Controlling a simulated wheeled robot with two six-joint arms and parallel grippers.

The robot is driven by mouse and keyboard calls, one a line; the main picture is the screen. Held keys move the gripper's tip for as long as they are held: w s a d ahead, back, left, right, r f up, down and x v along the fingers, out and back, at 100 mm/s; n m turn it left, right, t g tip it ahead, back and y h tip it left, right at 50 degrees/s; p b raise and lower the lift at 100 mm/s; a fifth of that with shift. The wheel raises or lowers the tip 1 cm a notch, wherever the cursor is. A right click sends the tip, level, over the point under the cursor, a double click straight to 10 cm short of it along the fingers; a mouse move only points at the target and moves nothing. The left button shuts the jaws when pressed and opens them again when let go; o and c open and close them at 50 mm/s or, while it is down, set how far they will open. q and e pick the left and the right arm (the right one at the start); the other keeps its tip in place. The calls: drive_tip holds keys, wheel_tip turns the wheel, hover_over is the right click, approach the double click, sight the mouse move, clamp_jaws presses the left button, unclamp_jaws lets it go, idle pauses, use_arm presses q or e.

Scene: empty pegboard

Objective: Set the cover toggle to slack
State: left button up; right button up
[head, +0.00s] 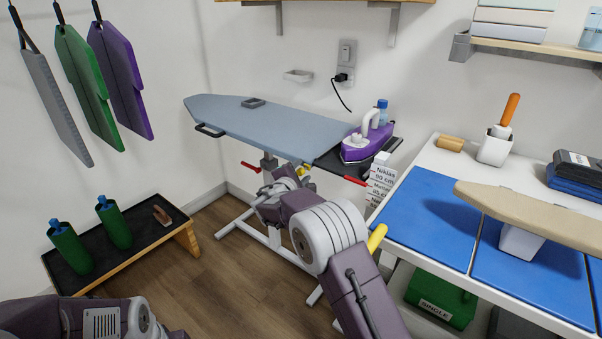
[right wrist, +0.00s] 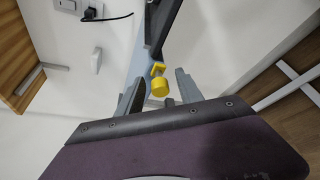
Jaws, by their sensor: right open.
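The ironing board (head: 285,128) has a grey-blue cover and stands at the back wall. A yellow toggle with a round knob (right wrist: 160,88) shows under the board in the right wrist view, and a bit of yellow (head: 304,170) shows at the board's underside in the head view. My right gripper (head: 291,173) is below the board. In the right wrist view its open fingers (right wrist: 158,92) stand either side of the knob; whether they touch it I cannot tell. The toggle's slack or tight marking is not visible. My left gripper is out of view.
A purple iron (head: 366,142) stands on the board's dark right end. Red levers (head: 251,167) (head: 355,181) stick out under the board. The white table with blue mats (head: 433,212) is at the right. A low black bench (head: 155,229) is at the left.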

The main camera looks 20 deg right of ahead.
clamp_jaws()
drive_tip(key=shift+r, duration=0.1)
idle(1.2)
